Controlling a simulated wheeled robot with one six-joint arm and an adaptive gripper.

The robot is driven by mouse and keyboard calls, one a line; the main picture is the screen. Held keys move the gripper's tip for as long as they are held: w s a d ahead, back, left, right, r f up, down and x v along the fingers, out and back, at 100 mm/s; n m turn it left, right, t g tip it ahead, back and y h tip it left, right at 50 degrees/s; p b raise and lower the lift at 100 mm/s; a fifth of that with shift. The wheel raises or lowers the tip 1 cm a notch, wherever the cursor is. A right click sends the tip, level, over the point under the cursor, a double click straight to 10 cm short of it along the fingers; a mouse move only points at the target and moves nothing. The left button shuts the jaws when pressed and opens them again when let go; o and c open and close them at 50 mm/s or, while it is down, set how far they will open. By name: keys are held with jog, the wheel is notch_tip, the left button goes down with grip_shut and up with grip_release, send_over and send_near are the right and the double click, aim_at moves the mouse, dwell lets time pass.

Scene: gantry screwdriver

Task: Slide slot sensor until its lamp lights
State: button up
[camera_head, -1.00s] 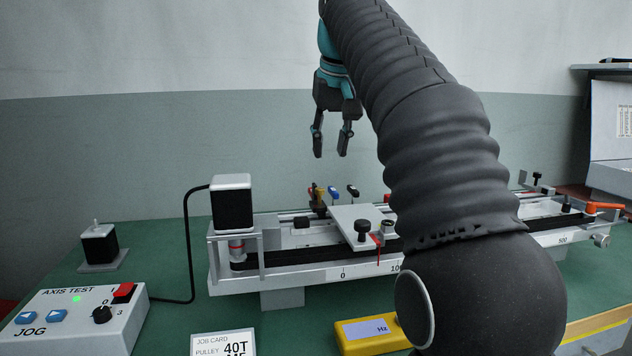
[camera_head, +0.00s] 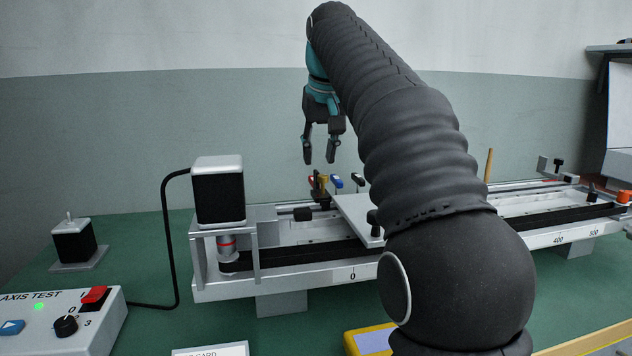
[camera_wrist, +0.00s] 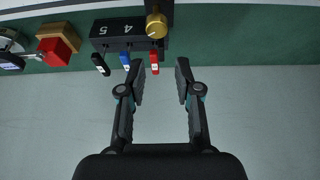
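My gripper (camera_head: 320,161) is open and empty, in the air above and behind the left part of the linear axis. In the wrist view its two fingers (camera_wrist: 159,70) are spread apart with nothing between them. A small black block (camera_head: 303,213) sits along the back of the axis, and a dark post (camera_head: 321,190) with a brass knob stands beside it. The brass knob (camera_wrist: 155,25) shows in the wrist view beyond the fingers. I cannot tell for certain which part is the slot sensor. No lit sensor lamp is visible. The silver carriage plate (camera_head: 358,217) is partly hidden by my arm.
A black holder (camera_wrist: 118,29) has black, blue and red handles close by the fingers. The motor (camera_head: 218,190) stands at the axis's left end. The control box (camera_head: 60,325) shows a green light. A wooden stick (camera_head: 489,165) rises behind my arm. The wall is behind.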

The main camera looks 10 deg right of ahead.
aim_at(316, 171)
jog(key=shift+b+x, duration=0.65)
jog(key=shift+x, duration=2.1)
jog(key=shift+a, duration=0.1)
grip_shut()
